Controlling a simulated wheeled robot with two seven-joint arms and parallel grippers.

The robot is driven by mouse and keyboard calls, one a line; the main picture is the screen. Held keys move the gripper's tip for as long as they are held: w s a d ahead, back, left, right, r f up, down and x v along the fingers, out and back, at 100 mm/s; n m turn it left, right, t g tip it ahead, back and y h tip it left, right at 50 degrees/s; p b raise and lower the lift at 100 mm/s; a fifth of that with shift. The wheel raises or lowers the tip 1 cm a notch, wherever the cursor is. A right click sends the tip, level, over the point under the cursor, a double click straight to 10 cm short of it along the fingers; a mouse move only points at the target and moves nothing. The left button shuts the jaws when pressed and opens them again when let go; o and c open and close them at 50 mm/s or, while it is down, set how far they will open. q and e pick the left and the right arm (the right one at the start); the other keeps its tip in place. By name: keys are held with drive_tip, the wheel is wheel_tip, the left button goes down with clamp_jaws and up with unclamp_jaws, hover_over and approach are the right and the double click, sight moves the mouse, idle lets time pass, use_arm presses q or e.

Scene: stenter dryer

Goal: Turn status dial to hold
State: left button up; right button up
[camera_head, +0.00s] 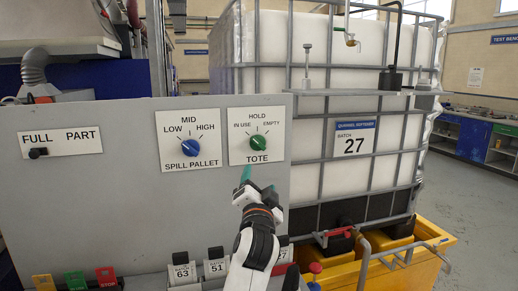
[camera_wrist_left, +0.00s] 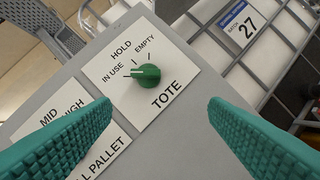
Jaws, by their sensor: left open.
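The status dial is a green knob (camera_head: 258,142) on a white TOTE plate (camera_head: 240,155) marked IN USE, HOLD and EMPTY. It also shows in the left wrist view (camera_wrist_left: 147,75), where its white mark points left, toward IN USE. My left gripper (camera_head: 258,181) is just below the plate in the head view, apart from the knob. In the left wrist view its two teal fingers (camera_wrist_left: 160,125) are spread wide with nothing between them, and the knob lies beyond the gap. My right gripper does not show.
A blue SPILL PALLET knob (camera_head: 190,147) sits left of the TOTE plate on the grey panel (camera_head: 90,205). Several numbered tags (camera_head: 216,267) stand along the panel's lower edge. A caged white tote (camera_head: 280,40) stands behind on a yellow pallet (camera_head: 400,275).

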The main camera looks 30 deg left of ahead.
sight(259, 145)
use_arm(q)
drive_tip(key=shift+y, duration=0.3)
drive_tip(key=p+x, duration=0.1)
drive_tip(key=x, duration=0.3)
drive_tip(key=r+p+x, duration=0.1)
drive_tip(key=x, duration=0.2)
drive_tip(key=r+p+x, duration=0.1)
drive_tip(key=x, duration=0.3)
drive_tip(key=shift+s+a+r+p, duration=0.1)
drive_tip(key=shift+s+r+p, duration=0.05)
drive_tip(key=shift+r+p, duration=0.15)
drive_tip(key=shift+w+a+r, duration=0.1)
drive_tip(key=shift+w+a, duration=0.25)
drive_tip(key=shift+w, duration=0.25)
drive_tip(key=shift+c, duration=0.3)
drive_tip(key=c, duration=0.9)
drive_tip(key=shift+p, duration=0.3)
drive_tip(key=shift+c, duration=0.2)
